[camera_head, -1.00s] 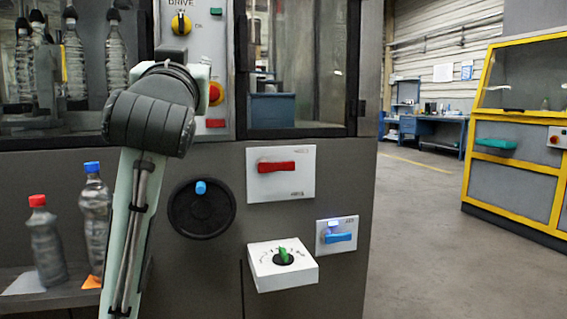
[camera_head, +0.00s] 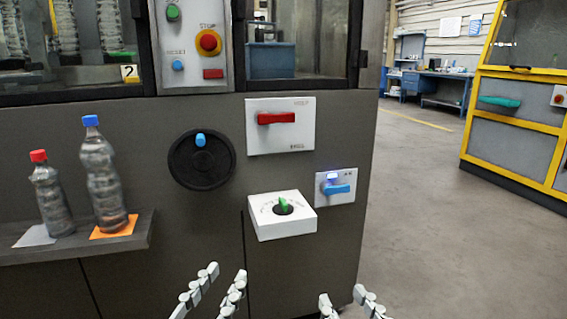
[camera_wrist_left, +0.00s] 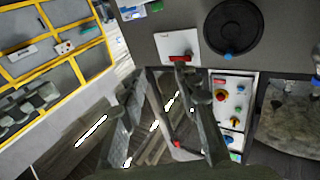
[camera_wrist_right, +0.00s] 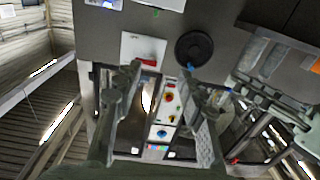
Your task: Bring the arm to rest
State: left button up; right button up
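My left gripper (camera_head: 225,278) is at the bottom of the head view, fingers pointing up, below the machine front. My right gripper (camera_head: 342,298) is beside it to the right, also low. Both look empty, with their fingers apart. The left wrist view shows the left gripper's spread fingers (camera_wrist_left: 162,78); the right wrist view shows the right gripper's spread fingers (camera_wrist_right: 162,80). Neither gripper touches the machine in the head view. The arms behind the grippers are mostly out of the head view.
The machine front carries a red handle (camera_head: 276,118), black handwheel (camera_head: 201,172), white dial box (camera_head: 283,228), blue switch (camera_head: 337,189) and control panel (camera_head: 194,70). Two bottles stand on a ledge (camera_head: 130,238) at left. Open floor (camera_head: 430,240) lies right, before a yellow-framed cabinet (camera_head: 515,140).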

pick_arm(q)
jog(key=s+a+f+n+g+y+p, duration=0.1)
jog(key=s+a+f+g+y+p, duration=0.2)
jog(key=f, duration=0.7)
jog(key=s+a+f+g+y+p, duration=0.1)
jog(key=s+a+f+g+p, duration=0.3)
jog(key=f, duration=0.6)
pick_arm(e)
jog(key=s+d+f+g+h, duration=0.15)
jog(key=d+f+g, duration=0.25)
jog(key=f, duration=0.5)
jog(key=d+f+g+h, duration=0.3)
jog(key=d+f, duration=0.1)
jog(key=f, duration=0.5)
pick_arm(q)
jog(key=s+a+f+n+g+y+p, duration=0.1)
jog(key=s+a+f+g+y+p, duration=0.1)
jog(key=s+a+f+g, duration=0.5)
jog(key=s+a+f+p, duration=0.1)
jog(key=a+f, duration=0.2)
jog(key=shift+s+a+g+y, duration=0.15)
jog(key=shift+a+g+y, duration=0.15)
jog(key=shift+g+y, duration=0.1)
pick_arm(e)
jog(key=s+d+f+m+g+h, duration=0.2)
jog(key=s+d+f+g, duration=0.5)
jog(key=s+d+f, duration=0.2)
jog(key=shift+s+d+f, duration=0.3)
jog(key=shift+s+f, duration=0.4)
jog(key=shift+s, duration=0.15)
